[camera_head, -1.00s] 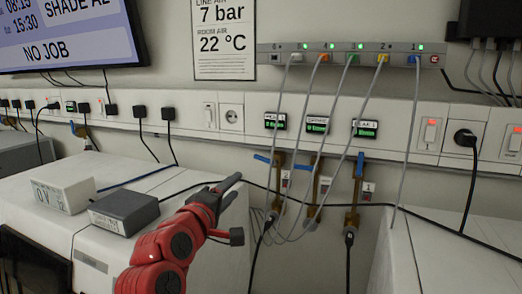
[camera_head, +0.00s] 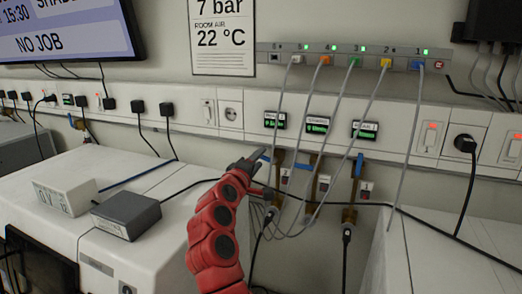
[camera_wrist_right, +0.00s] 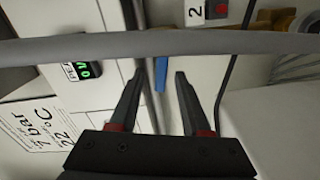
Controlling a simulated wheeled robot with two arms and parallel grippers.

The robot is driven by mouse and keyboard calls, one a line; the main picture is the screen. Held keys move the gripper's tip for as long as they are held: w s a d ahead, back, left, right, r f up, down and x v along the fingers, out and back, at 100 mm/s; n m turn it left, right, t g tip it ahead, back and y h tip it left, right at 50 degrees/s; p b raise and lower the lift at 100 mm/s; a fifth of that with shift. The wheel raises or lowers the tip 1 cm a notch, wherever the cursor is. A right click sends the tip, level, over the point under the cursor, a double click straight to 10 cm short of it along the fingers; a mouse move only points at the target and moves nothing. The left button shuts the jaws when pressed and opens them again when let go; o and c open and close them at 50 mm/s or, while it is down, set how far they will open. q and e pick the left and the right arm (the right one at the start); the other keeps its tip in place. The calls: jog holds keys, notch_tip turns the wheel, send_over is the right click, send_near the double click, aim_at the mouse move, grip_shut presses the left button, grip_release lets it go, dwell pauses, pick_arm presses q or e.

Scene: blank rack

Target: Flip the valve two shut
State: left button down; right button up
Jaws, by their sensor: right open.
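In the head view a row of brass valves with blue handles hangs on the wall below small green displays. The leftmost of the three near my right gripper has its blue handle (camera_head: 264,157) pointing out to the left. In the wrist view a tag marked "2" (camera_wrist_right: 196,12) is near this handle (camera_wrist_right: 159,74). My right gripper (camera_head: 252,163) is at that handle's left end. In the wrist view the dark fingers (camera_wrist_right: 159,78) are apart, with the blue handle lined up between them; I cannot tell whether they touch it. My left gripper is not in view.
Grey cables hang from a numbered strip (camera_head: 350,57) in front of the valves; one grey cable (camera_wrist_right: 100,45) crosses the wrist view. The middle valve's handle (camera_head: 303,167) points left; the right valve's handle (camera_head: 359,165) stands upright. A dark grey box (camera_head: 126,216) sits on the white cabinet.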

jog(key=x, duration=0.2)
jog(key=shift+w+f+p, duration=0.1)
jog(key=shift+w+p, duration=0.2)
jog(key=shift+w, duration=0.1)
jog(key=shift+s, duration=0.1)
grip_shut()
